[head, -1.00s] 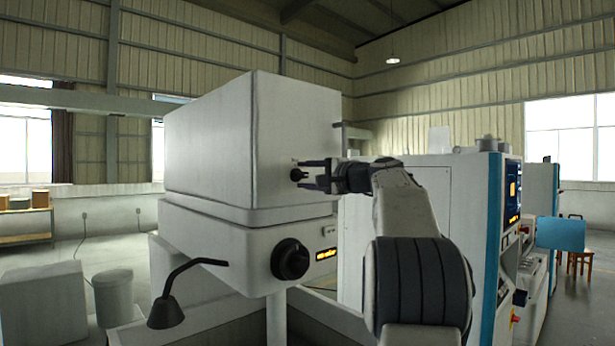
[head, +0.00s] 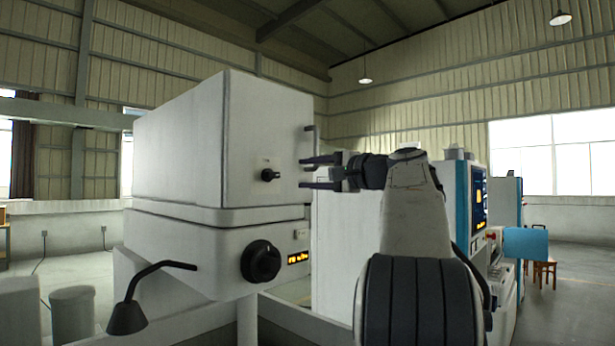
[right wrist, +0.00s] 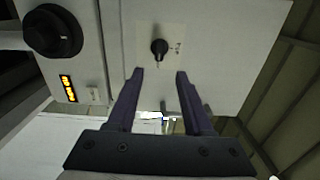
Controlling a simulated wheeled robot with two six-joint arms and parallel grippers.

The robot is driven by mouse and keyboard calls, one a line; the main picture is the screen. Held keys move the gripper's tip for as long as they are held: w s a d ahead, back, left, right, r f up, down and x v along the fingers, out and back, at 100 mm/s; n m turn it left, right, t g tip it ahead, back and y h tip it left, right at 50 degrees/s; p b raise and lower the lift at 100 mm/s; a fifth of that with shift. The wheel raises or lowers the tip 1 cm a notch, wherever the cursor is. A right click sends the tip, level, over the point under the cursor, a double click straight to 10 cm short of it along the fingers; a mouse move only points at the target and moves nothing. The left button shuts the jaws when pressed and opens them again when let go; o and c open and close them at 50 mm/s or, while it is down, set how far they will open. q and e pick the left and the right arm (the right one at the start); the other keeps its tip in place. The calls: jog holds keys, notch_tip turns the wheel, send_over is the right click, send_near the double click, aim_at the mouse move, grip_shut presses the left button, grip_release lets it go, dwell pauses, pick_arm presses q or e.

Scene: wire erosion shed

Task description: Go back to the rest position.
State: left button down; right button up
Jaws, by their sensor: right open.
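My right gripper (head: 318,172) is open and empty in the head view, its two fingers pointing left, close to the right edge of the white machine head (head: 262,115). In the right wrist view its fingers (right wrist: 158,75) stand apart, with a small black knob (right wrist: 159,48) beyond and between their tips. The same small knob (head: 269,175) shows on the machine's front face in the head view, left of the fingertips and apart from them. My left gripper is not in view.
A larger black dial (head: 262,261) and an amber display (head: 298,258) sit on the lower housing. A black lamp on a bent arm (head: 128,315) juts out at lower left. A white and blue cabinet (head: 464,190) stands behind my right arm. Open floor lies at far right.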

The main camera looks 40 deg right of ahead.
jog(key=w+a+f+n+g+y+b, duration=0.1)
jog(key=w+a+f+n+g+y, duration=0.2)
jog(key=a+f, duration=0.5)
jog(key=w+a+f+n+g+y, duration=0.1)
jog(key=w+a+f+g, duration=0.1)
jog(key=w+a+f, duration=0.6)
jog(key=s+a+f+n+g+y, duration=0.1)
jog(key=s+a+f+n+g, duration=0.15)
jog(key=a+f, duration=0.4)
jog(key=s+a+f+n+g, duration=0.2)
jog(key=s+a+f, duration=0.15)
jog(key=a, duration=0.65)
jog(key=s+a+f+n+g+h+b, duration=0.15)
jog(key=s+a+f+n+g, duration=0.5)
jog(key=s+a+f, duration=0.8)
jog(key=s+d+f+n+g+h+b, duration=0.1)
jog(key=s+d+f+n+g+h, duration=0.1)
jog(key=s+f+n, duration=0.7)
jog(key=s+f+h, duration=0.1)
jog(key=s+f, duration=0.3)
jog(key=s, duration=0.3)
jog(key=shift+d+n+h, duration=0.3)
jog(key=shift+d+h, duration=0.05)
jog(key=shift+f, duration=0.1)
